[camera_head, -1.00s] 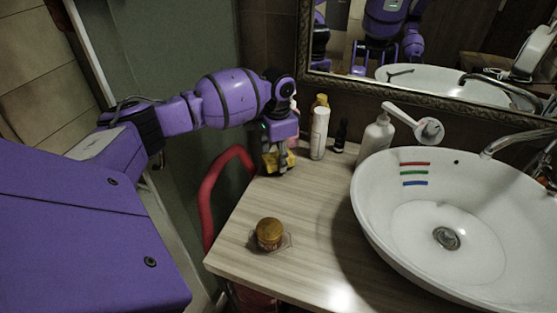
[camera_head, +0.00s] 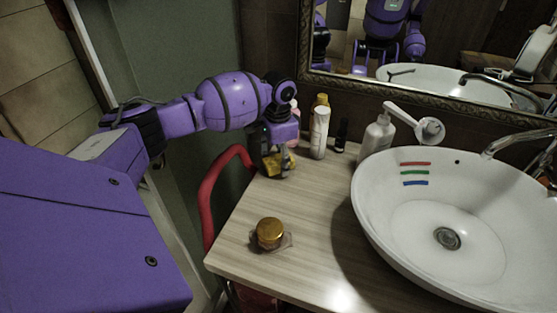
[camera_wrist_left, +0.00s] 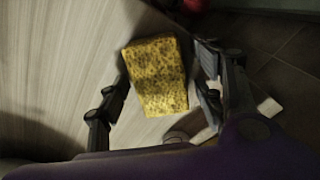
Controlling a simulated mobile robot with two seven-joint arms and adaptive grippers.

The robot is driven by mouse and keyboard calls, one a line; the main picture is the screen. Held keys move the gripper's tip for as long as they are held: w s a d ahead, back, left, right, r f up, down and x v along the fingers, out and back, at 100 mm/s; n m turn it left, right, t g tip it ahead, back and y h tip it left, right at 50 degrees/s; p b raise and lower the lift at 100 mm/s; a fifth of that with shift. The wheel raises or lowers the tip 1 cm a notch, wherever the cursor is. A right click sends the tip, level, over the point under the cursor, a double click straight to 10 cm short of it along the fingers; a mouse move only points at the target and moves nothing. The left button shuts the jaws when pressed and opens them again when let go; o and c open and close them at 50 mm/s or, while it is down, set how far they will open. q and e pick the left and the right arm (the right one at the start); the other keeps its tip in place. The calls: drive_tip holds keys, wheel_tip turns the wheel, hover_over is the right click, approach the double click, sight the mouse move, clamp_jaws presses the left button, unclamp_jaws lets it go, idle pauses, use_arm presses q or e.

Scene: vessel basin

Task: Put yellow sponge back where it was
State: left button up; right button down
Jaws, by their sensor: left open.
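The yellow sponge (camera_head: 279,164) is on the wooden counter (camera_head: 311,216) at its back left corner, close to the counter's left edge. In the left wrist view the dark-speckled sponge (camera_wrist_left: 157,75) lies flat between the two fingers. My left gripper (camera_head: 272,170) points down over it. In the left wrist view the left gripper (camera_wrist_left: 165,100) is open, with a gap on both sides of the sponge. In the head view the fingers hide part of the sponge. My right gripper is not seen at work over the counter.
A white bottle (camera_head: 319,132), a small dark bottle (camera_head: 341,135) and a pump bottle (camera_head: 376,138) stand behind the counter's middle. The white basin (camera_head: 455,220) fills the right. A red tube (camera_head: 215,190) runs along the left edge.

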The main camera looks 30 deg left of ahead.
sight(279, 158)
use_arm(q)
wheel_tip(279, 158, up, 8)
drive_tip(key=p, duration=0.3)
drive_tip(key=shift+w+f, duration=0.1)
drive_tip(key=shift+w, duration=0.05)
wheel_tip(279, 158, up, 4)
drive_tip(key=shift+r+p, duration=0.15)
drive_tip(key=shift+p, duration=0.7)
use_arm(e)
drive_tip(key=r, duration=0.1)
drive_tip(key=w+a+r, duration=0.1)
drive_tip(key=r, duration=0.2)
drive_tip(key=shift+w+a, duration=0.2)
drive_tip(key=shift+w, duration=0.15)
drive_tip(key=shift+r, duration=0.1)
